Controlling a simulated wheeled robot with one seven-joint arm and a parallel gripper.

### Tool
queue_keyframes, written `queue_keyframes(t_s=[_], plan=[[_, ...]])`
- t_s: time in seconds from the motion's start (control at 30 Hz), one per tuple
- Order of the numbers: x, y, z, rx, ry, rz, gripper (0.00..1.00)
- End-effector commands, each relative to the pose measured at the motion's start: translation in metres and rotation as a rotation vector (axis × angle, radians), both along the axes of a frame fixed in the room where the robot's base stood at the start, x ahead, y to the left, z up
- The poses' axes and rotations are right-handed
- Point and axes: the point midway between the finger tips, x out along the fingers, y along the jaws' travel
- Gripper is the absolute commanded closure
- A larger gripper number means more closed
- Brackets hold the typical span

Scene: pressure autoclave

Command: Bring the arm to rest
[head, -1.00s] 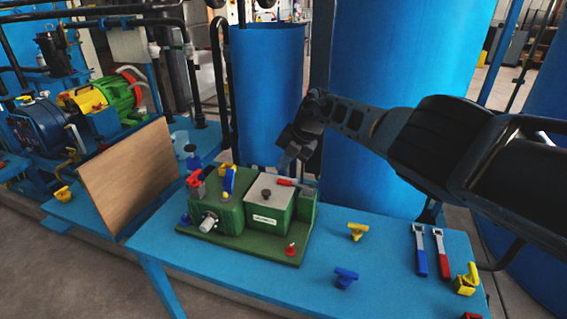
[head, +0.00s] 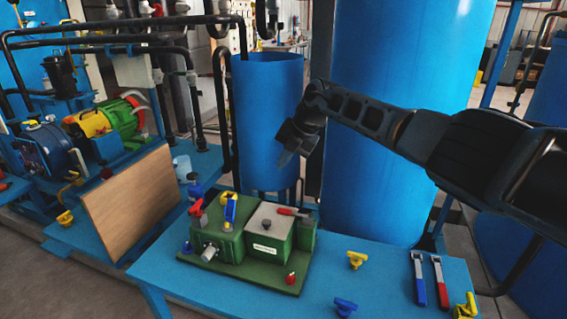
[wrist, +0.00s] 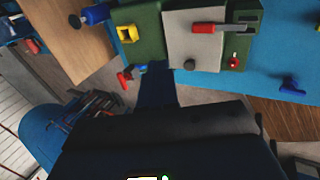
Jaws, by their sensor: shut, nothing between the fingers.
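My arm reaches in from the right in the head view. My gripper (head: 284,158) is shut and empty. It hangs in the air above and behind the green autoclave unit (head: 225,243), in front of the slim blue tank, and looks clear of everything. The unit stands on the blue table (head: 385,270). It has a grey lid plate (head: 268,220) with a red-handled lever, a yellow and blue valve handle (head: 230,205) and a red one (head: 197,208). In the wrist view the unit (wrist: 150,40) lies at the top, beyond my dark gripper body.
Blue-handled (head: 418,285) and red-handled (head: 439,285) tools lie on the table at right, near yellow (head: 356,260) and blue (head: 345,306) valve handles. A wooden board (head: 130,205) leans at left. Large blue tanks (head: 400,60) stand behind the table. Open air surrounds the gripper above the table.

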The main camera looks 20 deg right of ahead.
Motion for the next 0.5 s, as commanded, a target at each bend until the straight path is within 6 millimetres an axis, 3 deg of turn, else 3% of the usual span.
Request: queue_keyframes(t_s=[0.13,0.23,0.37,0.5], plan=[[-0.003,0.008,-0.006,0.018,0.003,0.009,1.00],[-0.014,0.035,-0.023,0.082,0.010,0.038,1.00],[-0.044,0.099,-0.058,0.249,0.024,0.099,1.00],[-0.090,0.175,-0.085,0.483,0.038,0.145,1.00]])
